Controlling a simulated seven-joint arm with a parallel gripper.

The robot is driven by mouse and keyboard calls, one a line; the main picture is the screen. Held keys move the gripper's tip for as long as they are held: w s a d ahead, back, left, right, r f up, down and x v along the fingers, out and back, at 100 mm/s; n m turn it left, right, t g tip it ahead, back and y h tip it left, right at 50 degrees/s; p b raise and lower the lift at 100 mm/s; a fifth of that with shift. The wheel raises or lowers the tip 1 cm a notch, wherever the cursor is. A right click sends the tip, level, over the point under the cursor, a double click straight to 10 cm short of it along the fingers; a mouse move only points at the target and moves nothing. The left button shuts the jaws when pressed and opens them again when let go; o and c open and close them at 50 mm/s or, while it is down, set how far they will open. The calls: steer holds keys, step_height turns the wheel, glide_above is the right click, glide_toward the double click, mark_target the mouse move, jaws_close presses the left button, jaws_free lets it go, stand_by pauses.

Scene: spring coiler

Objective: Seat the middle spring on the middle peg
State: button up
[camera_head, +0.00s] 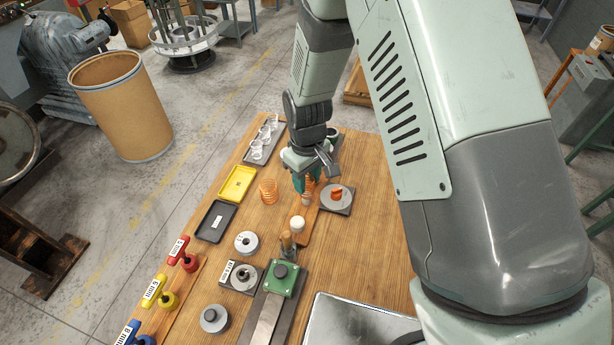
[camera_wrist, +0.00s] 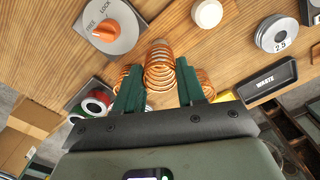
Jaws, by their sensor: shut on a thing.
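My gripper (camera_head: 302,184) is low over the far part of the wooden table. In the wrist view my gripper (camera_wrist: 159,78) has its two green fingers on either side of a copper-orange coil spring (camera_wrist: 160,66), and it is shut on this spring. A second spring (camera_wrist: 203,82) shows beyond the right finger, and a third spring (camera_wrist: 131,78) is partly hidden by the left finger. In the head view one spring (camera_head: 268,192) stands alone left of my gripper. Another orange coil (camera_head: 309,187) shows close beside the fingers. I cannot make out the middle peg clearly.
A grey dial plate (camera_head: 336,199) with an orange knob lies just right of my gripper. A white-topped post (camera_head: 298,223) stands in front. A black tray (camera_head: 215,221) marked WASTE, a yellow tray (camera_head: 237,184) and a grey ring (camera_head: 246,242) lie to the left.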

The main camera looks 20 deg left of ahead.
steer(key=shift+f, duration=1.7)
stand_by(1.0)
steer(key=o, duration=1.2)
steer(key=shift+r, duration=5.6)
